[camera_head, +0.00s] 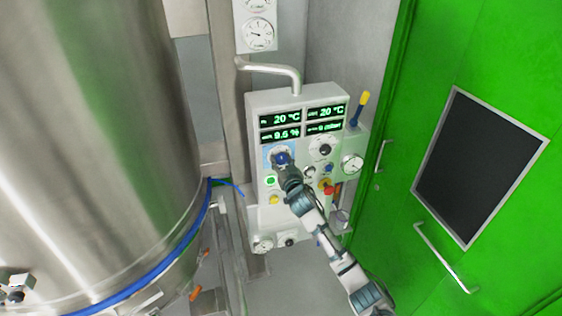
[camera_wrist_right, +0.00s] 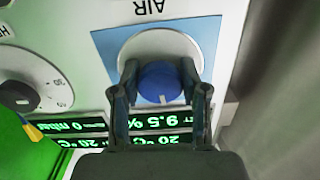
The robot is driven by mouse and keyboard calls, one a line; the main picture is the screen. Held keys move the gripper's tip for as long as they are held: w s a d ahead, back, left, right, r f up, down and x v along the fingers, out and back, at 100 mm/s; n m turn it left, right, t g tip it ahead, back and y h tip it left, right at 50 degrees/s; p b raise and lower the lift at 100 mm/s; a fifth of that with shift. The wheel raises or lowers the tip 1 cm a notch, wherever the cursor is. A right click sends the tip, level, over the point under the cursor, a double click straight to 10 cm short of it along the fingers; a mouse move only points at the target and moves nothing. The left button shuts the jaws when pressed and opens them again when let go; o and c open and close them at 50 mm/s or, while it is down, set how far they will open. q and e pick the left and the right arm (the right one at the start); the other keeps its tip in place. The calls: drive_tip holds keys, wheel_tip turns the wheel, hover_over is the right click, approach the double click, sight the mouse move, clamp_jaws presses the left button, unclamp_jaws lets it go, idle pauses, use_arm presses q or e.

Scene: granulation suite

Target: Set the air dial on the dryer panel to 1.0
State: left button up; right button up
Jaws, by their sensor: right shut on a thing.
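The dryer panel (camera_head: 293,112) is a pale box with green digital readouts, in the middle of the head view. The air dial is a blue knob (camera_head: 281,158) on a white disc with a light-blue surround, at the panel's left. In the right wrist view the blue air dial (camera_wrist_right: 160,82) shows upside down under the label "AIR", with a white pointer mark on it. My right gripper (camera_wrist_right: 158,88) is shut on the dial, one finger on each side. It also shows in the head view (camera_head: 283,164). Scale numbers around the dial are not readable. My left gripper is not in view.
A second dial (camera_head: 323,148) with a black knob sits right of the air dial. Below are small buttons and a red-yellow switch (camera_head: 327,187). A large steel vessel (camera_head: 90,140) stands left, a green door (camera_head: 400,210) right.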

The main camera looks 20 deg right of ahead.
drive_tip(key=n, duration=0.6)
drive_tip(key=shift+d, duration=0.1)
drive_tip(key=n, duration=0.5)
drive_tip(key=shift+f, duration=0.1)
idle(0.5)
drive_tip(key=o, duration=1.2)
drive_tip(key=shift+c, duration=0.2)
drive_tip(key=shift+s, duration=0.1)
drive_tip(key=s, duration=1.1)
drive_tip(key=shift+s+d, duration=0.3)
drive_tip(key=shift+f, duration=0.1)
